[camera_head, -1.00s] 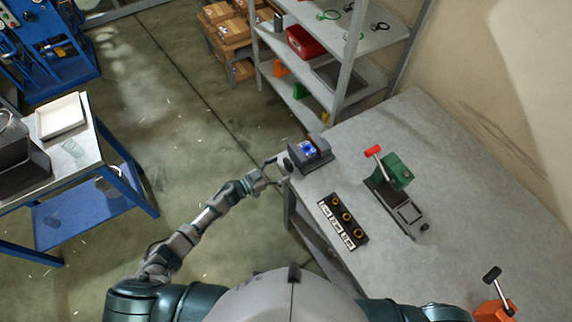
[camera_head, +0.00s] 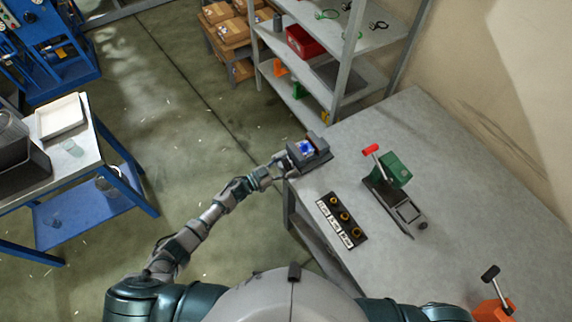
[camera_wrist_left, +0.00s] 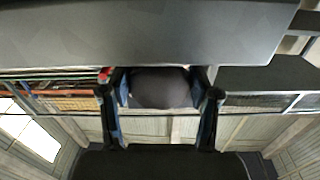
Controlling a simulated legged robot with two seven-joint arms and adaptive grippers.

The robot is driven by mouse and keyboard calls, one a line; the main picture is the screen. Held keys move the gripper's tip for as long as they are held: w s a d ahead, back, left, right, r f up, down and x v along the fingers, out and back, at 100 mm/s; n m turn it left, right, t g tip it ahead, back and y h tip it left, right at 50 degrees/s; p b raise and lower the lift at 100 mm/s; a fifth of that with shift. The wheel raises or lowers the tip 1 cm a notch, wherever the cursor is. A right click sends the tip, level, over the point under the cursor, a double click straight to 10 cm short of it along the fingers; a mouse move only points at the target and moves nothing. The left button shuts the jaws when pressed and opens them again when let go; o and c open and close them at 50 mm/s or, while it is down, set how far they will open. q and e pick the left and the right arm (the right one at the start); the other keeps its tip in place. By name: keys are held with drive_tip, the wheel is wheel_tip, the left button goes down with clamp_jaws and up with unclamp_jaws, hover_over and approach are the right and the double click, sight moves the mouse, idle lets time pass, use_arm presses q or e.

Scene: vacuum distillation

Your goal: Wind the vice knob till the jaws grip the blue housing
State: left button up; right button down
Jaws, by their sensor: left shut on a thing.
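The grey vice (camera_head: 316,160) sits at the table's left corner. The blue housing (camera_head: 304,147) sits between its jaws; I cannot tell whether the jaws touch it. My left gripper (camera_head: 280,164) is at the vice's left side, over the table edge. In the left wrist view the dark round vice knob (camera_wrist_left: 160,88) lies between the fingers of my left gripper (camera_wrist_left: 161,98), which are shut on it. The knob is mostly hidden by the gripper in the head view. My right gripper is out of view.
On the grey table (camera_head: 450,170) are a green press with a red handle (camera_head: 392,168) and a black strip with several brass rings (camera_head: 342,219). An orange device (camera_head: 494,310) is at lower right. A shelf rack (camera_head: 340,75) stands behind the vice.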

use_arm(q)
drive_tip(key=shift+w+r+m, duration=0.15)
drive_tip(key=shift+m, duration=0.95)
drive_tip(key=o, duration=1.1)
drive_tip(key=shift+d, duration=0.1)
drive_tip(key=v, duration=1.2)
drive_tip(key=shift+w, duration=0.1)
